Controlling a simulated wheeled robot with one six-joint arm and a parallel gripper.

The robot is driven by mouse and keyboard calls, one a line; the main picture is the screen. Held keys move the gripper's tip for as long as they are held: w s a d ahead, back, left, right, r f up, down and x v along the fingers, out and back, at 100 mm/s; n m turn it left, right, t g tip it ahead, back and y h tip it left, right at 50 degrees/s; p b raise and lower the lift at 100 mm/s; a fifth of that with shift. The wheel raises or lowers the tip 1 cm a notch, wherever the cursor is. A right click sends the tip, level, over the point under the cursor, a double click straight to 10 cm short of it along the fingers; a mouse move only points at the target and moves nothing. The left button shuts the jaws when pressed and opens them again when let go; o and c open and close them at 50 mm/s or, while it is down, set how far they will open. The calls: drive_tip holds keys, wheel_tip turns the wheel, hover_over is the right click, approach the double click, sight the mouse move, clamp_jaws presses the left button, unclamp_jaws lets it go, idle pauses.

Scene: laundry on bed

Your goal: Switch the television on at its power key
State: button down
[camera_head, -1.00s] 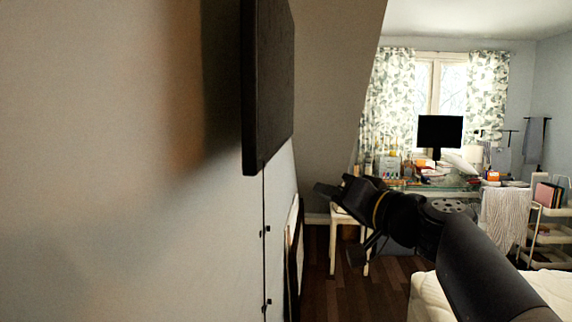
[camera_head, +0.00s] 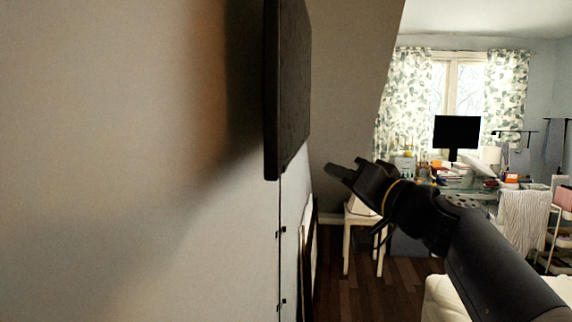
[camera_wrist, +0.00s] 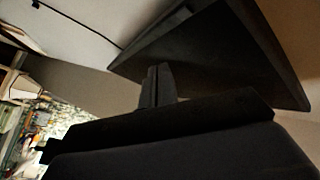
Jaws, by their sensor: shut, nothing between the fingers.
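The television (camera_head: 290,90) is a thin black panel on the left wall, seen nearly edge-on in the head view. It fills the upper right of the wrist view (camera_wrist: 225,60), seen at a slant. I cannot make out a power key in either view. My gripper (camera_head: 338,172) is shut and empty. In the head view it appears right of the television's lower edge and points left towards the wall. In the wrist view its closed fingertips (camera_wrist: 158,72) overlap the panel; I cannot tell whether they touch it.
A dark cable (camera_head: 280,240) runs down the wall below the television. A white stool (camera_head: 362,225) stands on the wooden floor beyond my arm. A cluttered desk with a black monitor (camera_head: 457,132) is by the window. A white bed edge (camera_head: 450,290) is at lower right.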

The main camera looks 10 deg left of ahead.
drive_tip(key=shift+w+a, duration=0.1)
drive_tip(key=shift+a, duration=2.65)
drive_tip(key=shift+a+b, duration=0.2)
drive_tip(key=shift+b, duration=0.25)
drive_tip(key=shift+a, duration=0.25)
drive_tip(key=shift+a+b, duration=0.35)
drive_tip(key=shift+d, duration=0.1)
drive_tip(key=shift+d+b, duration=0.45)
drive_tip(key=shift+d, duration=0.25)
drive_tip(key=shift+d, duration=0.1)
drive_tip(key=shift+d+b, duration=0.95)
drive_tip(key=shift+d, duration=1.45)
